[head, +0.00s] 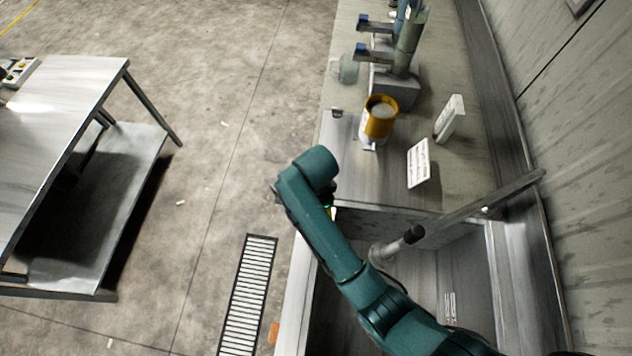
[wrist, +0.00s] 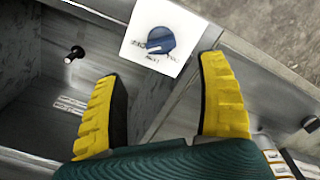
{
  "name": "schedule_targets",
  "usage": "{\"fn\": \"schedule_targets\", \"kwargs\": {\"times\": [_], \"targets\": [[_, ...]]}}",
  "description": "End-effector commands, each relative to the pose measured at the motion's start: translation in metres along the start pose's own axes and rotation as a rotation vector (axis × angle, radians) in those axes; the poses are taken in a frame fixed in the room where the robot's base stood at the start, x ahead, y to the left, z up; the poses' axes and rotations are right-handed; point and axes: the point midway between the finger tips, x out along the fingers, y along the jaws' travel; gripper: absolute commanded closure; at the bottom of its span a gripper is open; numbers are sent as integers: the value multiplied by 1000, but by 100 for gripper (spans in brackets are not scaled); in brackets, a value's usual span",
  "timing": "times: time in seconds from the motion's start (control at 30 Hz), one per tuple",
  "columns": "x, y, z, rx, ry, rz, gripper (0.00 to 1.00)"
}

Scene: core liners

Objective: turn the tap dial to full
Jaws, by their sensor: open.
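The tap dial (wrist: 162,39) shows in the wrist view as a round blue knob on a white square plate (wrist: 172,12) with dark printed labels, too small to read surely. A pale mark shows on the knob, but its exact setting is unclear. My gripper (wrist: 160,67) is open, with its two yellow fingers apart below the plate in the picture. The knob lies beyond the fingertips, between their lines, and nothing is held. In the head view, my teal arm reaches over the sink edge; the dial and the fingers are hidden there.
A metal pipe (head: 470,210) with a black end slants over the sink basin (head: 455,260). On the bench behind stand a yellow container (head: 379,118), white cards (head: 419,163) and a grey-green apparatus (head: 400,75).

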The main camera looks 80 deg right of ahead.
Motion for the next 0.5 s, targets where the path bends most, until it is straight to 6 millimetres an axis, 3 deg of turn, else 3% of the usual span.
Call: {"fn": "schedule_targets", "kwargs": {"times": [0.3,0.5], "targets": [[75,0,0,-2,0,1,26],[100,-1,1,-2,0,-2,26]]}}
